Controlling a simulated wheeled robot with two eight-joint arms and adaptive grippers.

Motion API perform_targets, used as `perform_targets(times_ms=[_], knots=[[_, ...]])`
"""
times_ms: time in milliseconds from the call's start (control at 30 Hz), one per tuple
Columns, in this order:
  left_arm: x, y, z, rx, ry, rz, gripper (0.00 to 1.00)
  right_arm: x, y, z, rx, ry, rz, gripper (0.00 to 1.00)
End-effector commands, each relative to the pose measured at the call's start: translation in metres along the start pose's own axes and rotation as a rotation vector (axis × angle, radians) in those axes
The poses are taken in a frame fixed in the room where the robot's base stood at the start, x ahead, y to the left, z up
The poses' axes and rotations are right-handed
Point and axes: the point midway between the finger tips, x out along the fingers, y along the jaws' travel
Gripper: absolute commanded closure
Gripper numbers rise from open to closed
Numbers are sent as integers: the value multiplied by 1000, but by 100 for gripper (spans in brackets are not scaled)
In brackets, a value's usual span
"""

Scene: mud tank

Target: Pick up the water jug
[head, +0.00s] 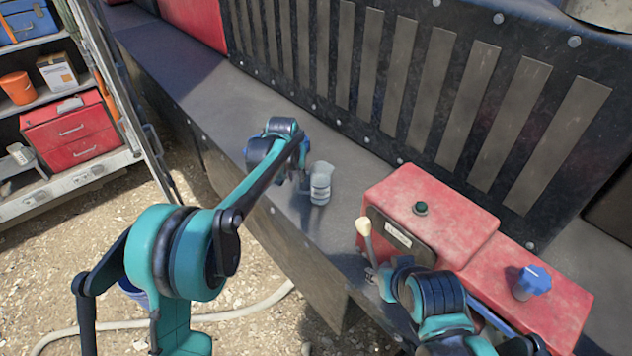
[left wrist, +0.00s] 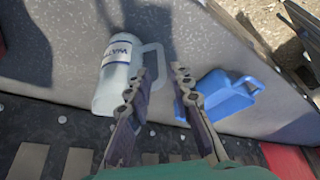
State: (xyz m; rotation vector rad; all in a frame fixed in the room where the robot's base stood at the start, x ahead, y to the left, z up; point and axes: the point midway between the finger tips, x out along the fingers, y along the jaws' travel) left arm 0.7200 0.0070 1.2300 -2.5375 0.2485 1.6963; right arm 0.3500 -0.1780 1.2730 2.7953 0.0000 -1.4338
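The water jug (head: 320,186) is a pale, translucent jug standing on the dark ledge in the head view. In the left wrist view the jug (left wrist: 117,82) shows a blue-lettered label and a looped handle on its right side. My left gripper (left wrist: 162,76) is open, with its two fingers apart and the handle's lower part near and partly behind the left finger. I cannot tell whether the finger touches it. In the head view my left gripper is mostly hidden behind its arm, just left of the jug. My right arm (head: 436,296) is by the red box; its fingers are unclear.
A blue container (left wrist: 228,93) lies close to the right finger in the left wrist view. A red box (head: 428,215) with a blue knob (head: 532,281) is right of the jug. A slatted dark wall (head: 400,75) rises behind the ledge. A shelf with a red toolbox (head: 72,133) stands left.

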Motion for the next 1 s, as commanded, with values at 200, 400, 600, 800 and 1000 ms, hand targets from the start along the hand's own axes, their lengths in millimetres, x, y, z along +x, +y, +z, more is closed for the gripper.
perform_targets(times_ms=[200,400,600,800,1000], knots=[[29,0,0,0,1,0,79,0,0,-1,0,0,0,60],[49,0,0,0,0,0,79,-1,0,-1,0,0,0,60],[76,0,-1,0,1,0,79,-1,0,-1,0,0,0,60],[82,0,0,0,1,0,79,-1,0,-1,0,0,0,60],[81,0,0,0,1,0,100,-1,0,-1,0,0,0,60]])
